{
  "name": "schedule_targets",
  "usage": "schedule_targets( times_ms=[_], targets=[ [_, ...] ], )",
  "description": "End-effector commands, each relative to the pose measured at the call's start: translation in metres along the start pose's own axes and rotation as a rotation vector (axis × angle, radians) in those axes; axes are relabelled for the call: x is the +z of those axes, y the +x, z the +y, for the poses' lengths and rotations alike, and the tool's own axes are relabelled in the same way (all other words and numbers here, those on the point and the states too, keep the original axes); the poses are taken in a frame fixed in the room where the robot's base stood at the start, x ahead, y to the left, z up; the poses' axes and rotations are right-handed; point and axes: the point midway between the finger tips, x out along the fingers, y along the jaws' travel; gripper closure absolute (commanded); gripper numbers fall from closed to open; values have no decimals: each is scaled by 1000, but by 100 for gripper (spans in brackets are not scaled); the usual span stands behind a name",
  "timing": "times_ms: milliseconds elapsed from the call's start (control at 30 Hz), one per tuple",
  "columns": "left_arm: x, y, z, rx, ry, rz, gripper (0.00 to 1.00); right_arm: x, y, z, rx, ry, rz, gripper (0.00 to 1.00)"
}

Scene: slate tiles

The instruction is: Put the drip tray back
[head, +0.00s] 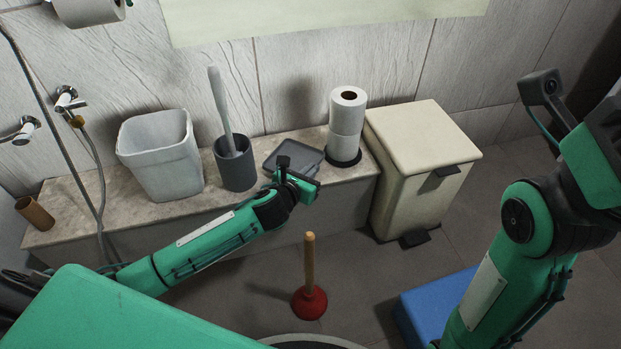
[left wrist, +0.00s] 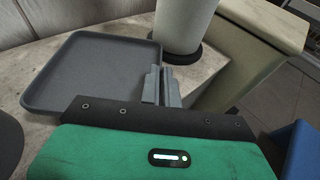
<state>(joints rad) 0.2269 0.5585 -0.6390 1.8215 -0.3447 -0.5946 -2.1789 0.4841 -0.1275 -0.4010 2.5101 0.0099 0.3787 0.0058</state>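The drip tray (head: 296,156) is a shallow dark grey square tray with a low rim. It lies on the stone ledge, between the brush holder and the paper rolls. The left wrist view shows it at the left (left wrist: 88,72). My left gripper (head: 308,181) is at the tray's near right side. In the left wrist view its fingers (left wrist: 161,86) are close together, with the tray's right rim running in between them. The rim between the fingertips is mostly hidden. My right arm stands at the right, and its fingers do not show.
A grey brush holder (head: 235,170) with a toilet brush and a white bin (head: 163,160) stand left of the tray. Paper rolls (head: 347,118) stand on a dark round base to its right. A cream pedal bin (head: 418,175), plunger (head: 309,301) and blue box (head: 432,306) are on the floor.

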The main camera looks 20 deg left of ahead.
Motion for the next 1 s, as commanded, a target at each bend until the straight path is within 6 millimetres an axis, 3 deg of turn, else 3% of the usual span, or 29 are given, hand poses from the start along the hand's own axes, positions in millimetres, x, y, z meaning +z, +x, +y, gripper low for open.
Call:
schedule_targets(
  times_ms=[100, 533, 667, 1000],
  targets=[
    [-10, 3, 0, 0, -2, -1, 100, -3, 0, 0, 5, 3, 12, 64],
    [-14, 4, 0, 0, 0, 0, 100, -2, 2, 1, 5, 3, 12, 64],
    [-14, 4, 0, 0, -1, 0, 75, -3, 2, 1, 6, 3, 12, 64],
    [-11, 3, 0, -1, -1, -2, 75, -3, 2, 0, 5, 3, 12, 64]
  ],
)
